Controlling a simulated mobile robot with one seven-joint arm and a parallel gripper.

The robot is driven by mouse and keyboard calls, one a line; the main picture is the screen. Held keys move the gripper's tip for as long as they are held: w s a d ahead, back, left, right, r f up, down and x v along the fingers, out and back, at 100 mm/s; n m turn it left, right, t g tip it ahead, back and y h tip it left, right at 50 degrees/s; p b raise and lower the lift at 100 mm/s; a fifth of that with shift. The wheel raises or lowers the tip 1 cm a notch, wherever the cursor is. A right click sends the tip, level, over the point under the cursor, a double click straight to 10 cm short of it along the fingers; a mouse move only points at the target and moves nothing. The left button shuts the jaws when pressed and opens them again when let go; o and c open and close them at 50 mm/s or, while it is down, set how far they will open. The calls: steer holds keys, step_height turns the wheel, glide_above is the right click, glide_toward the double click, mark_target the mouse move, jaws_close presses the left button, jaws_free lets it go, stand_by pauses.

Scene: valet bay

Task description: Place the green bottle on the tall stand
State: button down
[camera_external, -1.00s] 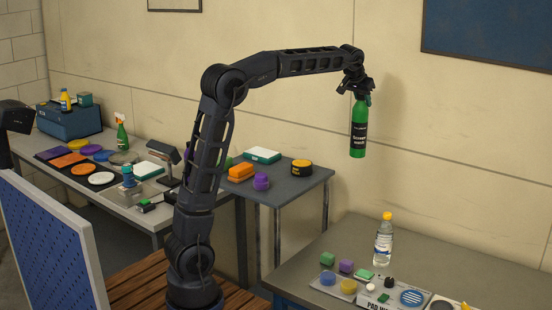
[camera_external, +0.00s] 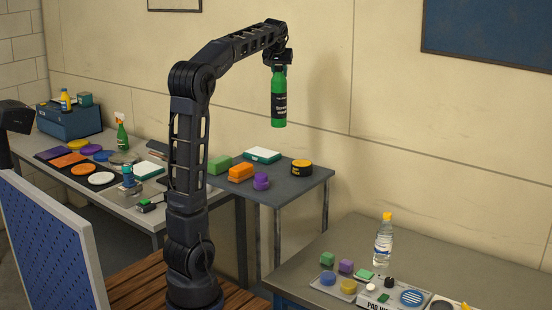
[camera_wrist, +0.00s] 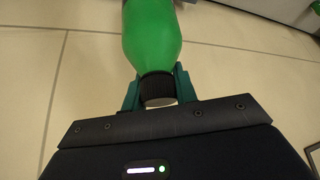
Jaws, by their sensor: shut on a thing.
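The green bottle (camera_external: 279,108), with a dark label, hangs upright in the air from my gripper (camera_external: 279,68). In the wrist view my gripper (camera_wrist: 158,92) has its teal fingers on both sides of the bottle's black cap, and the green bottle (camera_wrist: 152,35) extends away toward the top edge. In the external view it is in front of the wall, above the middle grey table (camera_external: 285,186). I cannot tell for sure which thing is the tall stand.
The middle table bears green, orange and purple blocks and a yellow-black roll (camera_external: 302,167). A clear bottle (camera_external: 383,245) stands on the right table (camera_external: 335,240). A green spray bottle (camera_external: 122,138), discs and a blue box (camera_external: 70,124) crowd the left bench.

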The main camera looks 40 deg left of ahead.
mark_target(276, 118)
steer(key=shift+s+a+r, duration=0.15)
steer(key=shift+s+a, duration=0.1)
steer(key=shift+a, duration=0.2)
steer(key=shift+s+a, duration=0.1)
steer(key=shift+a, duration=0.05)
step_height(276, 118, down, 20)
steer(key=shift+r, duration=0.1)
steer(key=c, duration=1.1)
jaws_free()
steer(key=shift+f, duration=0.2)
steer(key=shift+r, duration=0.1)
